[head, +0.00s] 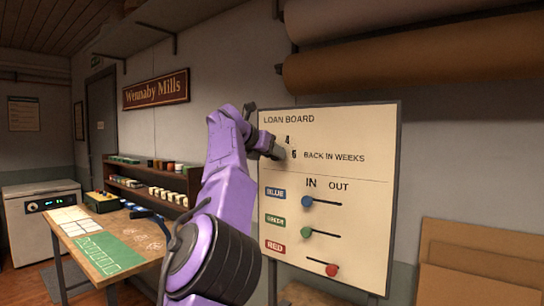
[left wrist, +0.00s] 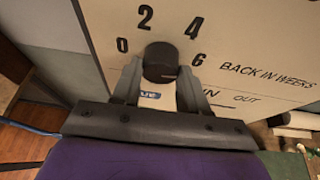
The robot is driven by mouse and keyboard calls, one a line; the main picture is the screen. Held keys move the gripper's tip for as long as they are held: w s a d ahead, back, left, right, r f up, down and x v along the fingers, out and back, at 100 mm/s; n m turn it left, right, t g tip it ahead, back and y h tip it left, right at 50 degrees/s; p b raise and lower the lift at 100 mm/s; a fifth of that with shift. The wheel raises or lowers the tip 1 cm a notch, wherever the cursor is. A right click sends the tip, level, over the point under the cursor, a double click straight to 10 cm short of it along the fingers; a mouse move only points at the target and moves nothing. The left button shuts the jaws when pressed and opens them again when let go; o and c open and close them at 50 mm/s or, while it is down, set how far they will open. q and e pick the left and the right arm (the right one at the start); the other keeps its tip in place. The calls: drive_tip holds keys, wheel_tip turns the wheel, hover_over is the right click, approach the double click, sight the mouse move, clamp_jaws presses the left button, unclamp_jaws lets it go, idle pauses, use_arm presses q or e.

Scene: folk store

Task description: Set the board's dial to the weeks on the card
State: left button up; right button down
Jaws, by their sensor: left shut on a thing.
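The loan board (head: 370,185) stands upright at the right, marked "BACK IN WEEKS". Its dark round dial (left wrist: 160,60) sits between the fingers of my left gripper (left wrist: 158,82), which is shut on it. The numbers 0, 2, 4 and 6 curve around the dial in the left wrist view. No pointer mark on the dial can be made out. In the head view my left gripper (head: 270,148) covers the dial, and only 4 and 6 show. I cannot make out a card with weeks on it. My right gripper is not in view.
Below the dial are blue (head: 307,201), green (head: 306,232) and red (head: 331,269) slider knobs; blue and green are at left, red at right. A work table (head: 130,245) and a shelf of small goods (head: 150,192) stand left. Fabric rolls (head: 420,62) hang above.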

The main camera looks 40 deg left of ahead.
use_arm(q)
drive_tip(key=shift+m+y, duration=0.5)
drive_tip(key=shift+m, duration=0.1)
drive_tip(key=shift+b, duration=0.3)
drive_tip(key=o, duration=1.1)
drive_tip(key=shift+w, duration=0.1)
drive_tip(key=shift+c, duration=0.2)
drive_tip(key=b+v, duration=0.3)
drive_tip(key=v, duration=0.7)
drive_tip(key=shift+s, duration=0.25)
drive_tip(key=shift+d+r, duration=0.1)
drive_tip(key=shift+d, duration=0.05)
